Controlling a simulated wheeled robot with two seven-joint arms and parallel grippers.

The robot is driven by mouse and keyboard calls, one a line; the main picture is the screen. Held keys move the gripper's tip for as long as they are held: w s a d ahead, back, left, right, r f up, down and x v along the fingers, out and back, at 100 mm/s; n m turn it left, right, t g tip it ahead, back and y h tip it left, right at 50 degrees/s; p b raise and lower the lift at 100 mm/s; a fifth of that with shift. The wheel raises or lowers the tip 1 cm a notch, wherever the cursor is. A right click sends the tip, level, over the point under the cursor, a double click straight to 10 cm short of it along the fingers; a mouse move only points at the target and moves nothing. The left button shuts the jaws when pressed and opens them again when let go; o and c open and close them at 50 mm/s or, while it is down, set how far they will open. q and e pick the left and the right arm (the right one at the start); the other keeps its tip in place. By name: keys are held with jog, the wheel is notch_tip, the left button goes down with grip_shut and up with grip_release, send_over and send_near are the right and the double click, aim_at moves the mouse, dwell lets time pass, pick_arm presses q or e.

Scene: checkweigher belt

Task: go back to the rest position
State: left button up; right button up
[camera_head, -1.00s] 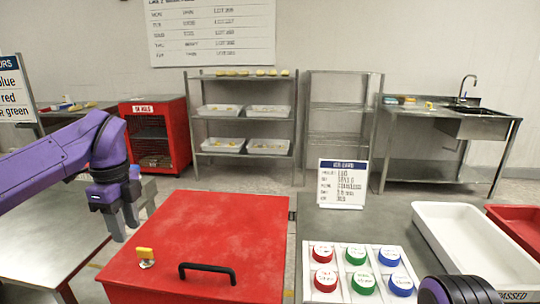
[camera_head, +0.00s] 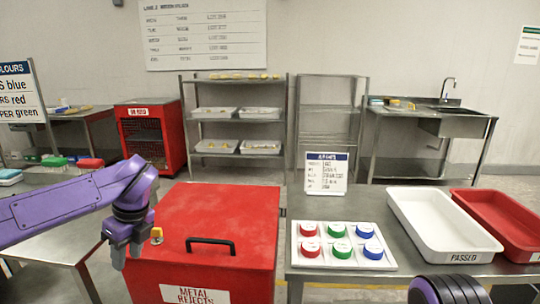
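My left gripper (camera_head: 127,251) hangs fingers-down at the left of the red metal rejects bin (camera_head: 246,205). Its two fingers are apart with nothing seen between them. It overlaps the bin's left edge in the picture, close to a yellow latch (camera_head: 157,234); I cannot tell whether it touches. The bin's lid is shut, with a black handle (camera_head: 210,241) on it. At the bottom right, a dark, ribbed part of my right arm shows; my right gripper is out of view.
On the steel counter at right stand a white panel (camera_head: 297,258) with red, green and blue round pieces, an info sign (camera_head: 326,174), a white tray (camera_head: 468,243) marked PASSED and a red tray (camera_head: 525,249). A steel table (camera_head: 55,247) stands left. Racks and a sink stand behind.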

pick_arm(q)
jog(key=s+d+f+m+t+y+p, duration=0.1)
jog(key=s+f+m+t+y, duration=0.2)
jog(key=f+m, duration=0.85)
jog(key=s+d+f+m+t+y+p, duration=0.1)
jog(key=s+f+m+t+y, duration=0.2)
jog(key=f+m, duration=0.9)
jog(key=s+f+m+g+h+p, duration=0.1)
jog(key=s+f+m+h, duration=0.2)
jog(key=s+m, duration=0.7)
jog(key=s+f+m+g+h, duration=0.1)
jog(key=s+f+m+h, duration=0.2)
jog(key=s+f+m, duration=0.5)
jog(key=s+m, duration=0.1)
jog(key=s, duration=0.7)
jog(key=shift+s+a+f+m+g+p, duration=0.15)
jog(key=shift+a+m+g+p, duration=0.15)
jog(key=shift+m+p, duration=0.1)
jog(key=shift+o, duration=0.3)
